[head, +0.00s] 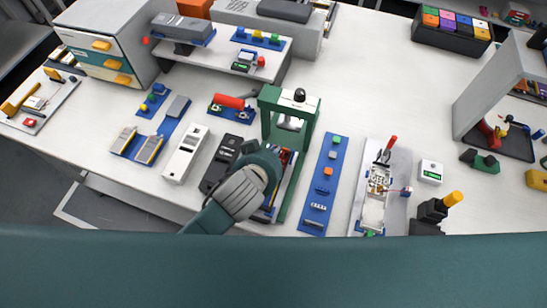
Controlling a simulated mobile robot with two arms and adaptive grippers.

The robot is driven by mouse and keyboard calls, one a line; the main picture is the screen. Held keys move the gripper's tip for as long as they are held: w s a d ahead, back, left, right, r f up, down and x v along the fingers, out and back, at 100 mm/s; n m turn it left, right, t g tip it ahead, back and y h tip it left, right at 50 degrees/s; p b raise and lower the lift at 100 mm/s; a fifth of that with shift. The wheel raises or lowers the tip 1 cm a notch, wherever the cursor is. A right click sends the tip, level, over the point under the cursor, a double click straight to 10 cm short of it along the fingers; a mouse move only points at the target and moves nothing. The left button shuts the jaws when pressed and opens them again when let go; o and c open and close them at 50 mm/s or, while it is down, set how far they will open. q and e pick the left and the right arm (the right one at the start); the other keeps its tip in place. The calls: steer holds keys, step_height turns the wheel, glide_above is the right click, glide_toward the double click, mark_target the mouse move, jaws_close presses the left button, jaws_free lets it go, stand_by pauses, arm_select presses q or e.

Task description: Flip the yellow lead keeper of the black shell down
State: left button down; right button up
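A long black case (218,166), which looks like the black shell, lies on the white table left of the green press frame. My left arm covers its right side in part. I cannot make out a yellow lead keeper on it; it is hidden or too small to tell. My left gripper (264,160) is just right of the black case, in front of the green frame. Its fingers are hidden behind its own body, so I cannot tell whether it is open or shut, or whether it touches anything. My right gripper is not in view.
A white case (186,154) lies left of the black one. The green press frame (312,113) stands tall close by my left gripper. A blue strip with small blocks (321,184) and a grey plate with a red-handled device (378,180) are to the right. Bare table lies behind them.

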arm_select(q)
steer(key=x, duration=0.4)
steer(key=shift+r, duration=0.1)
steer(key=s, duration=0.1)
steer(key=s+p, duration=0.1)
steer(key=s+a+p, duration=0.1)
steer(key=shift+f, duration=0.35)
steer(key=shift+s+a, duration=0.1)
steer(key=shift+s, duration=0.35)
steer(key=shift+f, duration=0.1)
steer(key=shift+w, duration=0.15)
